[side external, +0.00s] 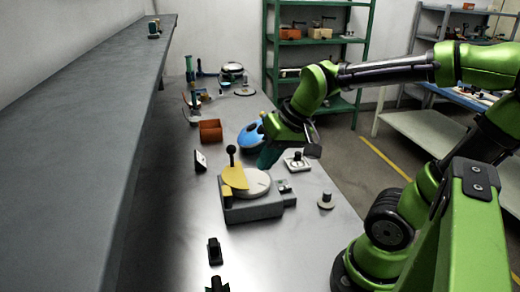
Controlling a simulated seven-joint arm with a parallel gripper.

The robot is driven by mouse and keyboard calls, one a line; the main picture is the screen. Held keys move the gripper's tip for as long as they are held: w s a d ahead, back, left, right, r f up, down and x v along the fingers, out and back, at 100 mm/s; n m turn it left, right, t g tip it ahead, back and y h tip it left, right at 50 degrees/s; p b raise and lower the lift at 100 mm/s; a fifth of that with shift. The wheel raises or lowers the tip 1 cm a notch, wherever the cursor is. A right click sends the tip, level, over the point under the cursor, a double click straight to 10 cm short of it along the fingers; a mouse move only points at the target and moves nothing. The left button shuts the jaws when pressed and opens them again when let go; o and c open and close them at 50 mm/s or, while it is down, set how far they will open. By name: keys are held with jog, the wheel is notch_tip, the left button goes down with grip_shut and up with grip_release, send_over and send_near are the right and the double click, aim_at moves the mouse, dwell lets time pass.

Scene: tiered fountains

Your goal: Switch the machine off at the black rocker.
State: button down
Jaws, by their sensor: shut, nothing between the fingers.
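The machine (254,212) is a grey box on the metal table, with a pale round disc (254,183) on top. A yellow arm with a black ball-topped lever (233,174) stands at its left. A small dark switch (284,187) sits on the lower block at its right side and looks like the black rocker; its position is too small to read. My gripper (265,163) is shut and empty, its teal fingers pointing down just behind the disc, apart from the switch. Whether the fingertips touch anything cannot be told.
A white plate with a black knob (298,162) and a small round-based peg (326,201) stand to the right. A blue object (250,136) and an orange box (210,131) lie behind. A black piece (215,251) lies in front. A long grey shelf (100,110) runs along the left.

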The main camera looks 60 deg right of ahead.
jog(key=c, duration=1.8)
grip_release()
jog(key=shift+n+t+y, duration=0.3)
jog(key=shift+n+t, duration=0.4)
jog(key=shift+t, duration=0.2)
jog(key=s+a, duration=0.1)
jog(key=s+a+r, duration=0.1)
jog(key=s+a, duration=0.1)
jog(key=a, duration=0.1)
jog(key=shift+r, duration=0.35)
jog(key=shift+o, duration=1)
jog(key=shift+s+r, duration=0.1)
jog(key=shift+o, duration=1.2)
jog(key=shift+f, duration=0.3)
jog(key=o, duration=0.4)
jog(key=w+d+f+n+g+h, duration=0.1)
jog(key=w+d+f+g, duration=0.1)
jog(key=w+d, duration=0.1)
jog(key=shift+w+d+g, duration=0.25)
jog(key=shift+w+g, duration=0.15)
jog(key=shift+w, duration=0.5)
jog(key=n+g+h, duration=0.4)
jog(key=n+g, duration=0.3)
jog(key=n, duration=0.5)
send_over(285, 188)
jog(key=w+a, duration=0.5)
notch_tip(285, 188, down, 3)
jog(key=x, duration=1.6)
jog(key=shift+s, duration=0.25)
